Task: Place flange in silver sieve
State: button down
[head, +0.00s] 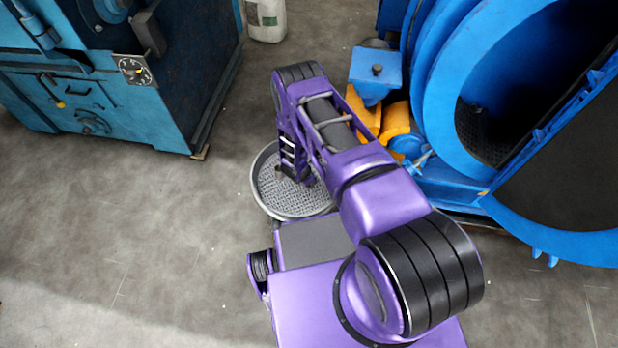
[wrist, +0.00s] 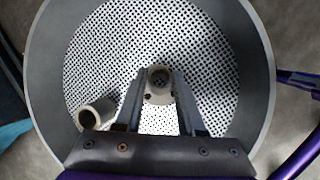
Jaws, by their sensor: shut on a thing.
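The silver sieve (head: 263,196) is a round grey pan on the floor, with a perforated bottom. It fills most of the wrist view (wrist: 256,75). My gripper (wrist: 160,82) points down over the middle of the sieve. Its two fingers are shut on a small pale flange (wrist: 158,98) with a round hole. I cannot tell whether the flange touches the sieve bottom. In the head view my arm hides part of the sieve, and the flange cannot be made out there.
A pale hollow cylinder (wrist: 97,113) lies at the sieve's left side in the wrist view, partly behind my gripper. A blue drum machine (head: 450,90) with orange parts (head: 397,118) stands close on the right. A blue cabinet (head: 150,100) stands left. The floor between is clear.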

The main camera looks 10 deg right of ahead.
jog(key=shift+f, duration=0.2)
jog(key=shift+f, duration=0.1)
jog(key=c, duration=0.5)
grip_release()
jog(key=shift+r, duration=0.3)
jog(key=p+v, duration=0.2)
jog(key=v, duration=0.9)
jog(key=shift+s+r, duration=0.2)
jog(key=shift+r, duration=0.1)
jog(key=shift+a, duration=0.1)
